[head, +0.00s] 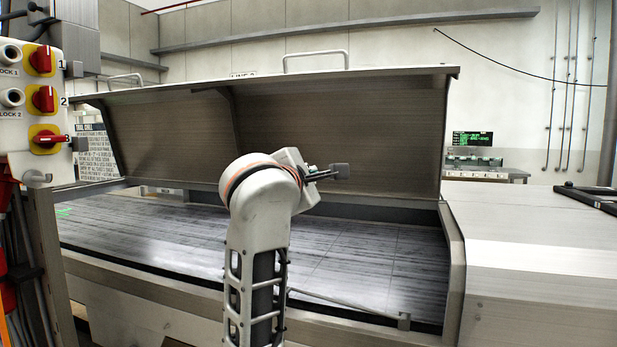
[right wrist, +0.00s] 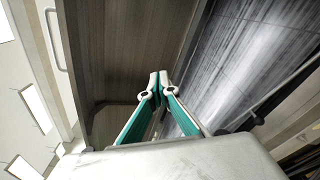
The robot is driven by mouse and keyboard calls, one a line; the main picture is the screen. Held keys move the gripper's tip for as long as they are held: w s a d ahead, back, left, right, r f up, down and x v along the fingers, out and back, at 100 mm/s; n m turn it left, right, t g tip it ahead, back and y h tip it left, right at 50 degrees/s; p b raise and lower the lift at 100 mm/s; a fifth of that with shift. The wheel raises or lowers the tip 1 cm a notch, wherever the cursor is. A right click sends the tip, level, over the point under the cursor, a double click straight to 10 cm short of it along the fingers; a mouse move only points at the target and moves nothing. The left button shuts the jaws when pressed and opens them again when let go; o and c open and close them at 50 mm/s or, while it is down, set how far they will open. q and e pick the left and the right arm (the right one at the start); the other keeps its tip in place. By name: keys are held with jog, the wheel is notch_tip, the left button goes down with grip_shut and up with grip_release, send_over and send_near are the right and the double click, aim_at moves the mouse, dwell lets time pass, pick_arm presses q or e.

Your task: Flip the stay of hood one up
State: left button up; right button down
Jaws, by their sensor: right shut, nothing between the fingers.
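Hood one (head: 340,130) is a wide steel lid that stands raised over the dark dryer bed (head: 370,262). A thin metal rod, which looks like the stay (head: 345,302), lies low along the bed's front edge, with a small block at its right end. The rod (right wrist: 285,88) also shows at the right of the right wrist view. My right gripper (head: 340,171) is shut and empty, above the bed in front of the hood's inside, higher than the rod and apart from it. Its closed fingers (right wrist: 160,84) show in the wrist view. I cannot make out my left gripper.
A control panel (head: 28,95) with red knobs stands close at the left; a small grey block beside its lowest knob is unclear. A flat steel cabinet top (head: 530,225) is at the right. Handles (head: 316,55) rise from the hood's top. Space above the bed's right part is free.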

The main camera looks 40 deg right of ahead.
jog(key=s+d+f+n+g+h, duration=0.2)
jog(key=s+f+n+g+h, duration=0.1)
jog(key=s+f+g+h, duration=0.15)
jog(key=w+a+f+n+t+y, duration=0.25)
jog(key=a+f+n+t, duration=0.55)
jog(key=n, duration=0.7)
jog(key=w+a+f+n+t+y, duration=0.1)
jog(key=w+a+f+n+t, duration=0.2)
jog(key=a+n+t, duration=0.9)
jog(key=a+f+n+g+y, duration=0.1)
jog(key=a+f+n+y, duration=0.2)
jog(key=f+n+y, duration=0.75)
jog(key=a+f+n+g+y, duration=0.1)
jog(key=a+f+n+y, duration=0.2)
jog(key=f+n+y, duration=0.7)
jog(key=s+a+f+n+g, duration=0.1)
jog(key=s+f+n+g, duration=0.3)
jog(key=f, duration=0.8)
jog(key=s+a+f+n+g+h, duration=0.1)
jog(key=s+f+n+g, duration=0.3)
jog(key=s+f, duration=0.5)
jog(key=s+a+f+n+g+h, duration=0.1)
jog(key=s+f+n+g, duration=0.3)
jog(key=f, duration=1)
jog(key=s+n, duration=0.2)
jog(key=s, duration=0.1)
jog(key=shift+s+f, duration=0.15)
jog(key=shift+f, duration=0.25)
